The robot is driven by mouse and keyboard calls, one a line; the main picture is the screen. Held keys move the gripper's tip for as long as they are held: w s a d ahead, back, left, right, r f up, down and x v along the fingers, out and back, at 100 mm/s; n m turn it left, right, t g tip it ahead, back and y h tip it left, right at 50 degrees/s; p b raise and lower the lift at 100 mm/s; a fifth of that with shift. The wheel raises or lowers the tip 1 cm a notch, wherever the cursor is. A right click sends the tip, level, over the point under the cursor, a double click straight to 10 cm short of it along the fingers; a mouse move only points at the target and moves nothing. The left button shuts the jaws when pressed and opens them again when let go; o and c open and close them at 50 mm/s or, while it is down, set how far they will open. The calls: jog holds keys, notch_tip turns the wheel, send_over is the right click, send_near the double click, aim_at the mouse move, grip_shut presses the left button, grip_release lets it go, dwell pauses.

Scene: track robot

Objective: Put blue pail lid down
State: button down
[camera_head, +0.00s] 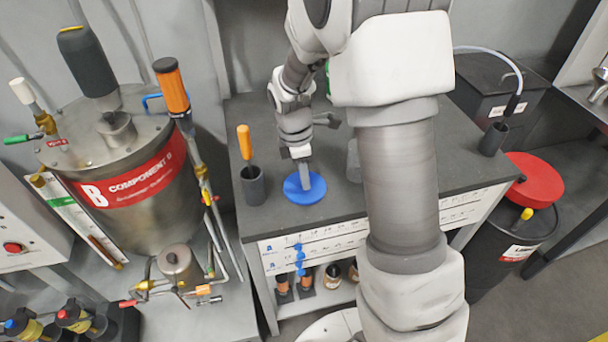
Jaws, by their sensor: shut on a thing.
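The blue pail lid (313,190) is a flat round disc at the front part of the dark grey bench top (270,217). My gripper (303,180) points down over the lid and is shut on it, near its middle. The lid looks level. I cannot tell whether its underside touches the bench top or hangs just above it. My gripper partly covers the lid's far side.
A grey cup (253,188) with an orange-handled tool stands left of the lid. A pale container (354,162) stands to the right, partly behind my arm. A steel component B tank (130,190) is at left. A red lid (535,178) rests on a black drum at right.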

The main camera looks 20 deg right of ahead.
aim_at(299, 187)
jog(key=shift+f, duration=0.2)
jog(key=c, duration=0.7)
grip_release()
jog(key=shift+r, duration=0.1)
jog(key=shift+r, duration=0.1)
notch_tip(299, 187, up, 11)
jog(key=a+p, duration=0.1)
jog(key=p, duration=0.1)
jog(key=s+r+m+t, duration=0.2)
jog(key=s+r+m, duration=0.4)
jog(key=s+m, duration=0.2)
jog(key=s+d+r+m+t+y, duration=0.1)
jog(key=s+r+m+t, duration=0.2)
jog(key=s+r+m, duration=0.3)
jog(key=s+m, duration=0.3)
jog(key=s, duration=0.3)
jog(key=shift+s+r+t, duration=0.15)
jog(key=shift+s+t, duration=0.1)
jog(key=shift+t, duration=0.05)
jog(key=shift+d, duration=0.1)
